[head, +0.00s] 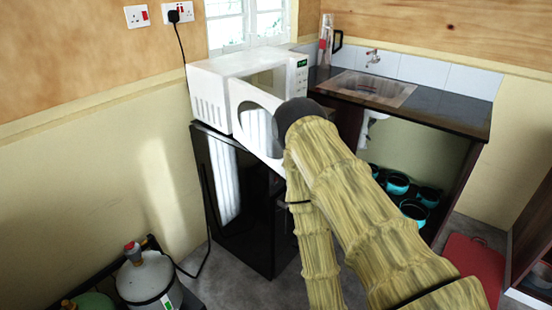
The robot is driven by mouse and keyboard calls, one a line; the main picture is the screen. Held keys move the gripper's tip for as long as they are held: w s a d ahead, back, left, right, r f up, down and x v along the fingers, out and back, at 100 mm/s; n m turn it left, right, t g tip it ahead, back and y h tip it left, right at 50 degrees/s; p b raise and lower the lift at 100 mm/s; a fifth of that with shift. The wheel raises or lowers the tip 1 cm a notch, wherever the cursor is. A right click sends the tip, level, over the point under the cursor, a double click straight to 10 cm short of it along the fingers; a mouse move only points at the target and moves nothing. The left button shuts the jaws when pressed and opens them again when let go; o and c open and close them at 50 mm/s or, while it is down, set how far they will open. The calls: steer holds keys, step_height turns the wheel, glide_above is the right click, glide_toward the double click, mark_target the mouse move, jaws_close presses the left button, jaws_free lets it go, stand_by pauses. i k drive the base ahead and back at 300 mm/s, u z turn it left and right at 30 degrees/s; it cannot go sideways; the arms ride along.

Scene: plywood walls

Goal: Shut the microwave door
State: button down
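The white microwave (207,85) stands on top of a black cabinet-like appliance beside the window. Its door (240,114), white with a rounded window, stands open, swung out from the front on the left side. Part of the opening shows behind the door's upper edge. The control panel (301,76) with a green display is at the right of the front. My arm crosses in front of the microwave and hides the door's right part; I cannot tell whether it touches the door. My gripper is not visible.
The black appliance (228,185) is below the microwave. A dark counter (447,108) with a sink (372,88) is to the right, above an open shelf with teal-lined pots (397,184). A gas cylinder (148,280) stands at lower left. A red board (474,262) is at lower right.

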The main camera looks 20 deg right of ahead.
mark_target(253, 109)
steer(key=u, duration=0.8)
steer(key=k, duration=1.05)
steer(key=u, duration=1)
steer(key=i, duration=1.5)
steer(key=z, duration=1.55)
steer(key=i, duration=0.5)
steer(key=z, duration=0.5)
